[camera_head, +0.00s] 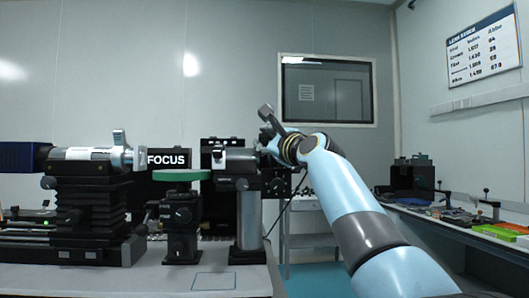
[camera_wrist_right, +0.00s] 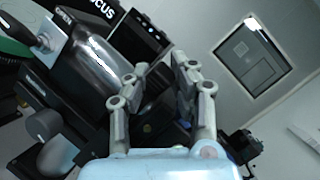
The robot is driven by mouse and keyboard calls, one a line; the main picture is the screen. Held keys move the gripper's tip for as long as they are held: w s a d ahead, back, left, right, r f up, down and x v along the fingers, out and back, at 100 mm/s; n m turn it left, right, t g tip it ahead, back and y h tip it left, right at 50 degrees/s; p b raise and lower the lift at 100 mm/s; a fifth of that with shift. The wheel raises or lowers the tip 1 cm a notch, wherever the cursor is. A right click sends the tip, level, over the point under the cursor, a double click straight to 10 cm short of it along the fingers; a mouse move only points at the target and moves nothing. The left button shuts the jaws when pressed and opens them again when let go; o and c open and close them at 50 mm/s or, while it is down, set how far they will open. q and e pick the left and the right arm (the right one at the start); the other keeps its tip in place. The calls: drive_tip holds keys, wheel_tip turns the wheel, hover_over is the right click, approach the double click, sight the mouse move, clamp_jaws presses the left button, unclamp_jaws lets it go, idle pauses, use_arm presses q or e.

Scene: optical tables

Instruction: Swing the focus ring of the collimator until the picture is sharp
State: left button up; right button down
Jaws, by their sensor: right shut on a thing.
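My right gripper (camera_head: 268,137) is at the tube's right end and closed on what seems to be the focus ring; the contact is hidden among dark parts. In the wrist view its fingers (camera_wrist_right: 160,66) stand a little apart around the dark end. A black screen (camera_head: 168,158) shows the white word FOCUS, legible with fairly crisp edges. My left gripper is out of view.
A green disc (camera_head: 182,175) on a black mount stands left of the post. A silver-white tube (camera_head: 92,154) sits on a black stage farther left. A side bench (camera_head: 460,222) with small parts runs along the right wall.

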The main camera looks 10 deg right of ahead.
drive_tip(key=shift+s+f, duration=0.1)
drive_tip(key=shift+f, duration=0.05)
drive_tip(key=c, duration=1.4)
unclamp_jaws()
drive_tip(key=shift+d, duration=0.1)
drive_tip(key=shift+s, duration=0.1)
drive_tip(key=v, duration=1.1)
drive_tip(key=shift+s+d+f, duration=0.15)
drive_tip(key=shift+s+f, duration=0.1)
drive_tip(key=shift+s, duration=0.1)
